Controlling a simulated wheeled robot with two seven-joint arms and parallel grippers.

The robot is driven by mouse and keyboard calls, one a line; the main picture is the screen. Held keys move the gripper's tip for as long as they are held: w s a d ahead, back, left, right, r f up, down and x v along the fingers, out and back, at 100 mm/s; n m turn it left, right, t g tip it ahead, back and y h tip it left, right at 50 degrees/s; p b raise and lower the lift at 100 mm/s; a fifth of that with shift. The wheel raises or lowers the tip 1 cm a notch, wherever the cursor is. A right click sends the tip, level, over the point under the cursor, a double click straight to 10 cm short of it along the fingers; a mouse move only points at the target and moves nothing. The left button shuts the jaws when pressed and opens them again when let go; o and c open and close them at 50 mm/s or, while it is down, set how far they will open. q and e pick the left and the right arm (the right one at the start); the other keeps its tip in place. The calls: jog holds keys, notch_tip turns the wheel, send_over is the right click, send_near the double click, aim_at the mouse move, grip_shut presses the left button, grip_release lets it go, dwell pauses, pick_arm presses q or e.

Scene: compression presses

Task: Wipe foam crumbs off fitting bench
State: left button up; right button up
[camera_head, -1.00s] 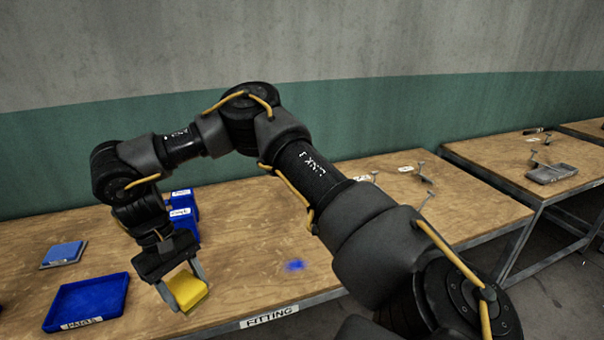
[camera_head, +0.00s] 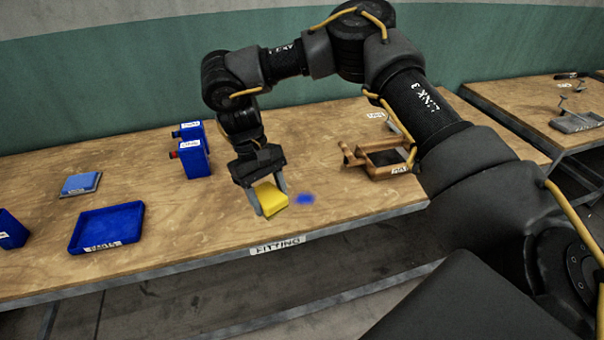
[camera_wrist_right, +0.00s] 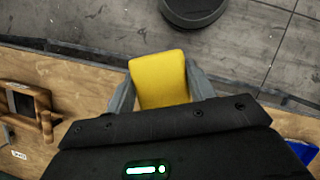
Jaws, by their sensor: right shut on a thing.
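My right gripper (camera_head: 268,203) is shut on a yellow sponge (camera_head: 271,198), which also shows between the fingers in the right wrist view (camera_wrist_right: 158,80). The sponge is low over the fitting bench (camera_head: 220,222), close to its front edge. I cannot tell whether it touches the wood. A small blurred blue patch (camera_head: 305,199), apparently the foam crumbs, lies on the bench just right of the sponge. My left gripper is not in view.
A blue tray (camera_head: 107,227), a blue pad on a grey plate (camera_head: 81,184) and two blue labelled containers (camera_head: 194,158) stand left of my gripper. A wooden frame-like holder (camera_head: 377,158) stands to the right, also in the right wrist view (camera_wrist_right: 30,108). Bare wood surrounds the patch.

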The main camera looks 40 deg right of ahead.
aim_at(266, 199)
jog(key=w+f+n+h, duration=0.1)
jog(key=n, duration=0.1)
jog(key=w+f+n+h, duration=0.1)
jog(key=n, duration=0.2)
jog(key=w+f+n+t+h, duration=0.1)
jog(key=f+n, duration=0.1)
jog(key=shift+d+n+b, duration=0.2)
jog(key=shift+n+b, duration=0.15)
jog(key=shift+n, duration=0.05)
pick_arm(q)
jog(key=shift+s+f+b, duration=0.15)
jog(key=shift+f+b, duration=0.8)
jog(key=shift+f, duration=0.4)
pick_arm(e)
jog(key=w+d+f+n+t+y, duration=0.1)
jog(key=w+d+f+n+t, duration=0.2)
jog(key=n, duration=1)
jog(key=w+d+f+n+t+y, duration=0.2)
jog(key=w+d+f+n+t, duration=0.2)
jog(key=w+d+n, duration=0.3)
jog(key=shift+d+f+n+t, duration=0.4)
jog(key=shift+d+n, duration=1.15)
jog(key=shift+n, duration=1.45)
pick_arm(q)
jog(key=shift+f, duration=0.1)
